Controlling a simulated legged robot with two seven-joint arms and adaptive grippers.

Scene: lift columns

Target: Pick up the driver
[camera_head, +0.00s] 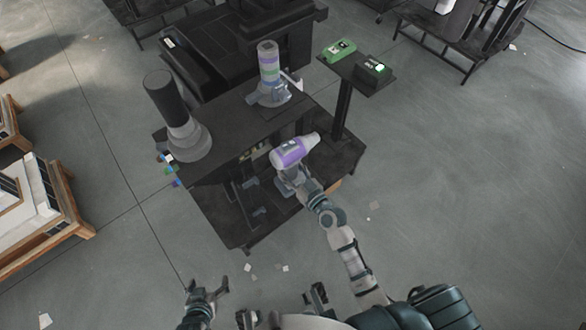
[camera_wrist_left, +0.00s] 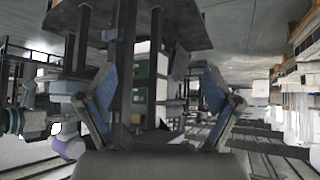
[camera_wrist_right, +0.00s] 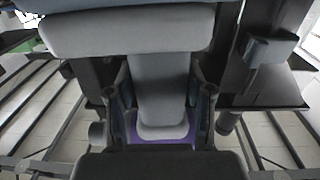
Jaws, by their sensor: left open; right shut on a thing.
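The driver (camera_head: 292,151), purple and white, is held up by my right gripper (camera_head: 290,178) in front of the dark workbench. In the right wrist view, the driver's grey body (camera_wrist_right: 172,85) fills the space between the fingers of my right gripper (camera_wrist_right: 162,98), with a purple part showing low down. The gripper is shut on it. My left gripper (camera_head: 207,290) is open and empty at the lower left, well away from the bench. Its two spread fingers also show in the left wrist view (camera_wrist_left: 160,82).
A stand (camera_head: 343,105) holds a green box (camera_head: 339,50) and a lit dark box (camera_head: 374,70). Wooden racks stand left.

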